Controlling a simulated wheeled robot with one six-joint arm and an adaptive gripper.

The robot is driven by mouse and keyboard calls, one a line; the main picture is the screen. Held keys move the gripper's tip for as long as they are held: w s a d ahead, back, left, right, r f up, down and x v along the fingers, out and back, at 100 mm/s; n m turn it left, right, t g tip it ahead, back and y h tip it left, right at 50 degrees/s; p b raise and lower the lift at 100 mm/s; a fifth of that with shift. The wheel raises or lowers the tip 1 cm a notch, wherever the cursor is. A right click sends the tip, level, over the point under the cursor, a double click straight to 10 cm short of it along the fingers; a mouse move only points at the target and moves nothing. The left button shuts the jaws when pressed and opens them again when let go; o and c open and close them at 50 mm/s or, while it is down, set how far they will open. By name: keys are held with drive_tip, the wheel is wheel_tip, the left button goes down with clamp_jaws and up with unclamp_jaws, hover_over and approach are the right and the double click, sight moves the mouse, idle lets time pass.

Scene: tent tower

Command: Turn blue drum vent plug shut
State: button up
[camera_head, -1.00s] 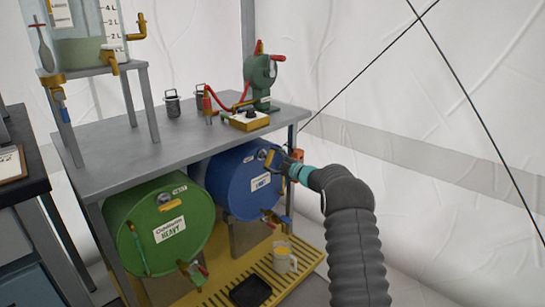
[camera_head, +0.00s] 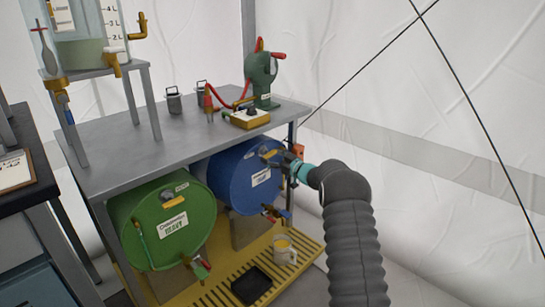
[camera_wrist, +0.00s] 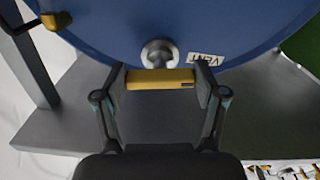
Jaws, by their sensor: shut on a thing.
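The blue drum (camera_head: 228,180) lies on its side under the grey bench, its round face toward me. Its vent plug has a round metal boss (camera_wrist: 159,52) and a yellow bar handle (camera_wrist: 160,79), beside a "VENT" label (camera_wrist: 205,60) in the wrist view. My gripper (camera_wrist: 160,88) is shut on the yellow handle, one finger at each end. In the head view my gripper (camera_head: 283,160) is at the drum's upper right face, and the handle there is small and partly hidden.
A green drum (camera_head: 145,225) lies to the left. Below the blue drum are its tap (camera_head: 271,213), a mug (camera_head: 284,250) and a black tray (camera_head: 251,285) on yellow grating. The bench top (camera_head: 140,150) is above, with a green hand pump (camera_head: 262,80). A bench leg (camera_head: 291,135) stands close by.

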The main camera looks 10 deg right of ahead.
drive_tip(key=shift+m, duration=0.9)
drive_tip(key=o, duration=1.1)
drive_tip(key=shift+a, duration=0.1)
drive_tip(key=shift+o, duration=0.2)
drive_tip(key=shift+s, duration=0.1)
drive_tip(key=v, duration=1.2)
